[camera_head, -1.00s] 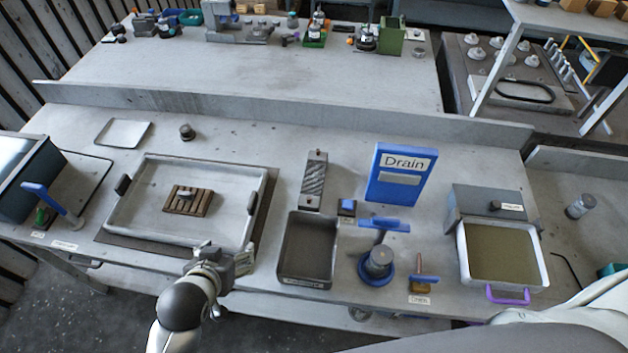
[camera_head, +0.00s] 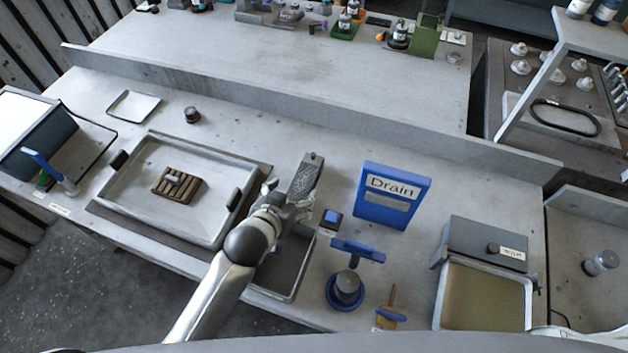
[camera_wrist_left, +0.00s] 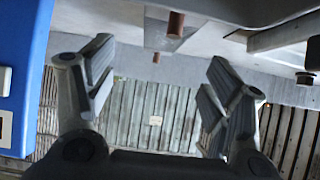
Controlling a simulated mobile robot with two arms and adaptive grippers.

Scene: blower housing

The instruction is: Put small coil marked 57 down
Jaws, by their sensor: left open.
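I cannot make out a small coil marked 57 in either view; no such number is readable. My left gripper (camera_head: 292,198) is open, above the back of the dark bin (camera_head: 296,288) and beside the ridged grey block (camera_head: 305,178). Its two fingers stand apart in the left wrist view (camera_wrist_left: 155,80), with nothing between them. Two short copper-brown cylinders (camera_wrist_left: 176,24) show beyond the fingers there; I cannot tell what they are. My right gripper is not in view.
A shallow grey tray (camera_head: 150,213) with a slatted wooden rack (camera_head: 187,188) lies left of my arm. To the right are the blue Drain board (camera_head: 392,212), a blue-handled tool (camera_head: 358,251), a dark cylinder in a blue ring (camera_head: 347,288) and a sand-filled pan (camera_head: 487,299). The back table's middle is clear.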

